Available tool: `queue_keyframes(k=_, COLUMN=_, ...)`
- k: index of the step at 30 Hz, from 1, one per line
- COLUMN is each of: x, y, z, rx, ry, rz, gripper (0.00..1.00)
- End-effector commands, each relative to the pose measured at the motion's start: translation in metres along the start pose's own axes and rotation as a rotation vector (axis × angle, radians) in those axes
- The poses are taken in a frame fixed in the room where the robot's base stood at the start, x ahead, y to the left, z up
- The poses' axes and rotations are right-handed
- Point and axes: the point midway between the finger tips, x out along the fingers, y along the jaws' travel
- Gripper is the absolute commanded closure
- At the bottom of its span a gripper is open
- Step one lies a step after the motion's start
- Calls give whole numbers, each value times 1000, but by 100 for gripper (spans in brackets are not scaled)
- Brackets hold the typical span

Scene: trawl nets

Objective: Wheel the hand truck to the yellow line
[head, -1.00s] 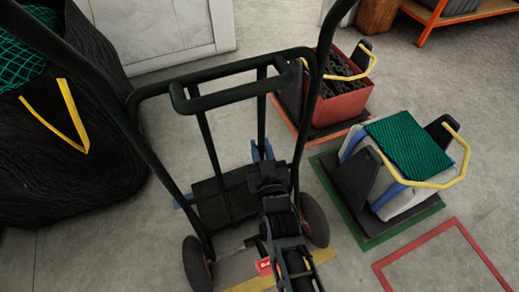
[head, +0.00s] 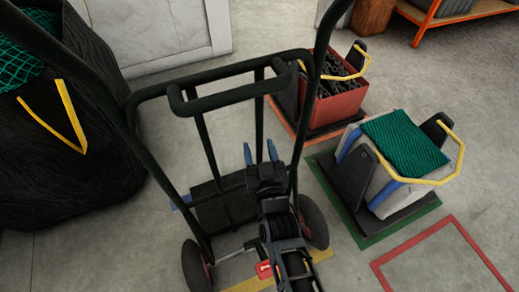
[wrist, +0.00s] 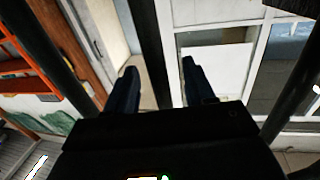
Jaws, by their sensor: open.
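The dark green hand truck (head: 203,155) stands upright in front of me in the head view, its crossbar handle (head: 232,92) at the top and its wheels (head: 314,222) on the floor. A yellow line (head: 255,286) shows on the floor behind the wheels, partly hidden by the truck and my arm.
A black bag with green net (head: 60,130) stands at the left. A red crate (head: 335,100) and a grey bin with green net (head: 400,160) stand at the right. A red floor outline (head: 440,262) is empty. An orange rack (head: 440,18) is at the back right.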

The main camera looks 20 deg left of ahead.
Motion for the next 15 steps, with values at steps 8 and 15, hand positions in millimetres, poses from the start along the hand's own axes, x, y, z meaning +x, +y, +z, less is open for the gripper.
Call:
queue_keyframes(k=8, x=-5, y=0, z=0, rx=0, ry=-1, rz=0, gripper=47)
queue_keyframes(k=15, x=-39, y=0, z=1, rx=0, ry=-2, rz=0, gripper=47)
